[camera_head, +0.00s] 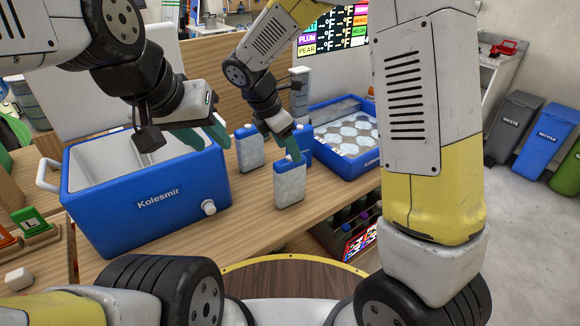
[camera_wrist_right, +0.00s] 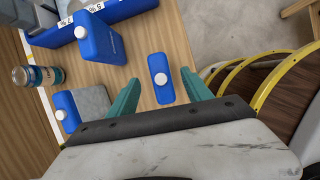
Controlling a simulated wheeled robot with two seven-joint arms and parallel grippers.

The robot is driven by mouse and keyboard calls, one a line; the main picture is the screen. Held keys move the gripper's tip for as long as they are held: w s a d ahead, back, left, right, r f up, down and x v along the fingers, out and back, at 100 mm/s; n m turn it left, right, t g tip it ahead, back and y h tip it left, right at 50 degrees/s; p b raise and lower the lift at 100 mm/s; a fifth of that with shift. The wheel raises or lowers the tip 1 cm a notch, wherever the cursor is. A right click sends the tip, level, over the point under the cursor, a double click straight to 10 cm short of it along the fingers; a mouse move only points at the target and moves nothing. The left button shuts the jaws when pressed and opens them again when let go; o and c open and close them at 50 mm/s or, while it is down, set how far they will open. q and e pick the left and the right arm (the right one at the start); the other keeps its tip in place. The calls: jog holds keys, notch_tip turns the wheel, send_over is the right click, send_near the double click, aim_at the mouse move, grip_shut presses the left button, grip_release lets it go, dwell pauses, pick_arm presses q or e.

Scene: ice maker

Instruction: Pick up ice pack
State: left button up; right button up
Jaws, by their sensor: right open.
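Three upright ice packs with blue caps and pale faces stand on the wooden table. The front one (camera_head: 290,184) is just below my right gripper (camera_head: 292,153); another (camera_head: 249,148) is to its left, and a third (camera_head: 304,144) is partly hidden behind the right gripper. In the right wrist view, the teal fingers of the right gripper (camera_wrist_right: 160,77) are spread on both sides of one ice pack (camera_wrist_right: 161,86), with nothing held. The other two packs (camera_wrist_right: 98,40) (camera_wrist_right: 66,112) stand outside the fingers. My left gripper (camera_head: 204,136) is above the cooler's right end, fingers apart and empty.
An open blue cooler (camera_head: 140,212) marked Kolesmir stands at the left, with a white inside. A blue tray-like box (camera_head: 349,165) with round pale items stands behind the packs at the right. A can (camera_wrist_right: 37,76) shows in the right wrist view.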

aim_at(293, 168)
jog(key=shift+w+f, duration=0.15)
jog(key=shift+f, duration=0.4)
jog(key=shift+s+a+x, duration=0.15)
jog(key=shift+x, duration=1.6)
jog(key=shift+s+a+x, duration=0.1)
jog(key=shift+x, duration=1.65)
jog(key=shift+f, duration=0.4)
grip_shut()
